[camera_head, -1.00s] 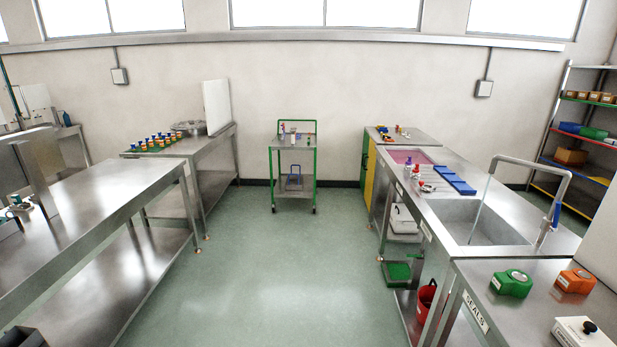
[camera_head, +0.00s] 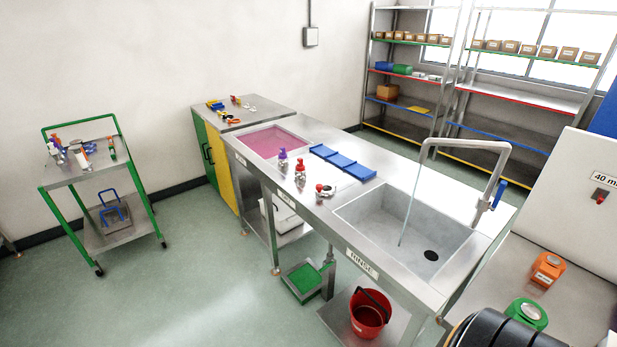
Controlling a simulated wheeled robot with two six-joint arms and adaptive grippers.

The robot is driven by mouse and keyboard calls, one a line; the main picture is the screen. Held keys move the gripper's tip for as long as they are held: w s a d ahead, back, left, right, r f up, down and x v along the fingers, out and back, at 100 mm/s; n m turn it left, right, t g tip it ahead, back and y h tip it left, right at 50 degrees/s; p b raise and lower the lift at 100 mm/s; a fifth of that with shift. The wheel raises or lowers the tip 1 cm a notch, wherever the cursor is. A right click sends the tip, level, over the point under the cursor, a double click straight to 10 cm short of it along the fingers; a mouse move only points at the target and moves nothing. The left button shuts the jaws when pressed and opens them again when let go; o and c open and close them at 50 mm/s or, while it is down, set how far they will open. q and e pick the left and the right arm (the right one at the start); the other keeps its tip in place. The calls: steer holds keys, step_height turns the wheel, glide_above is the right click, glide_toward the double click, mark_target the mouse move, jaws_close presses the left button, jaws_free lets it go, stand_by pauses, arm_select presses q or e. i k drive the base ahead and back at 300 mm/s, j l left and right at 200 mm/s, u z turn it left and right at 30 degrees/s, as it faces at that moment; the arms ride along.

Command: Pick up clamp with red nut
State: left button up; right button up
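A small metal piece with a red part (camera_head: 325,189) lies near the front edge of the steel sink counter (camera_head: 372,196), left of the basin. It looks like a clamp with a red nut, but it is too small to be sure. A red-topped metal fitting (camera_head: 300,170) and a purple-topped one (camera_head: 283,160) stand upright behind it. Neither of my grippers is in view.
Blue trays (camera_head: 342,161) and a pink-filled basin (camera_head: 272,142) are behind the fittings. A tall tap (camera_head: 470,147) rises over the sink (camera_head: 395,228). A red bucket (camera_head: 368,315) sits below. A green trolley (camera_head: 82,170) stands left. The floor between is clear.

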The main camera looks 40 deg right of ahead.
mark_target(319, 187)
steer(key=i+z, duration=0.45)
steer(key=i+j+z, duration=0.2)
steer(key=i+z, duration=0.25)
steer(key=i+j+z, duration=0.45)
steer(key=k+l, duration=0.05)
steer(key=l, duration=0.05)
